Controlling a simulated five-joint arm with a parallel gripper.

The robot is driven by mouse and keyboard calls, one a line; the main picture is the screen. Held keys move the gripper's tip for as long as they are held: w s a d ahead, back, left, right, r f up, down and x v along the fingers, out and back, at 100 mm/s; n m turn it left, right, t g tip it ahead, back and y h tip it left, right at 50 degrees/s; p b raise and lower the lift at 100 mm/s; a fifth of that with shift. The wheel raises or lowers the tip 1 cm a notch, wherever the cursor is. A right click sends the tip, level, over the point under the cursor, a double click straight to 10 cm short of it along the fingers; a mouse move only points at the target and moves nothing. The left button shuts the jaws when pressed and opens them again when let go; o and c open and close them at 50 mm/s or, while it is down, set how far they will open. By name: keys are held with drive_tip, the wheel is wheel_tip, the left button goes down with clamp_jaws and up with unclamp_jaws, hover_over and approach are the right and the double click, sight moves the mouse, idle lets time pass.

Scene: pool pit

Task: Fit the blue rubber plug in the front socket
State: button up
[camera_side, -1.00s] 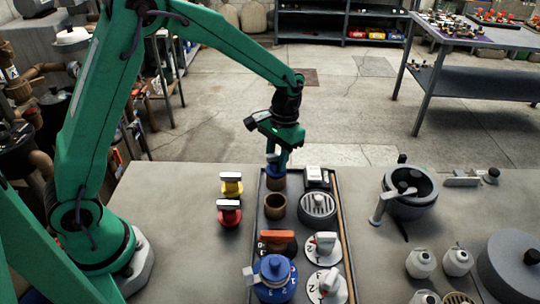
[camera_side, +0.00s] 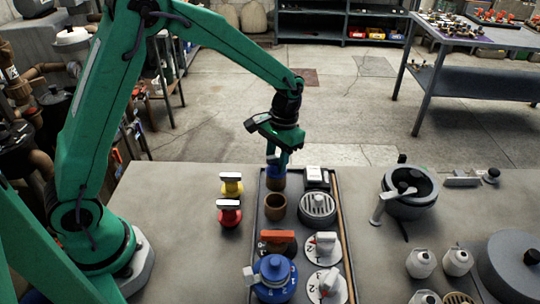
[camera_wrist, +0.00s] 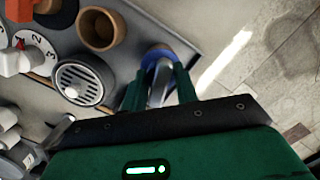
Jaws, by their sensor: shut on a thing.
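The blue rubber plug (camera_side: 275,171) is in my gripper (camera_side: 277,160), which is shut on its handle. The plug is at the mouth of the brown socket (camera_side: 276,184) at the far end of the tray. I cannot tell how deep it sits. In the wrist view the blue plug (camera_wrist: 154,55) shows between my fingers (camera_wrist: 160,88), and they hide part of it. The other brown socket (camera_side: 275,207), closer to the side camera, is empty; it also shows in the wrist view (camera_wrist: 100,28).
A yellow plug (camera_side: 231,188) and a red plug (camera_side: 229,217) stand left of the tray (camera_side: 258,225). A round grey grate (camera_side: 318,205) and a white block (camera_side: 314,176) are close on the right. Dials and a blue valve (camera_side: 275,280) fill the tray's near end.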

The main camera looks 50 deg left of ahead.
drive_tip(key=shift+f, duration=0.2)
idle(0.4)
drive_tip(key=o, duration=1.3)
drive_tip(key=shift+r, duration=0.15)
drive_tip(key=shift+r, duration=2.3)
drive_tip(key=shift+r, duration=0.2)
drive_tip(key=shift+r, duration=1.85)
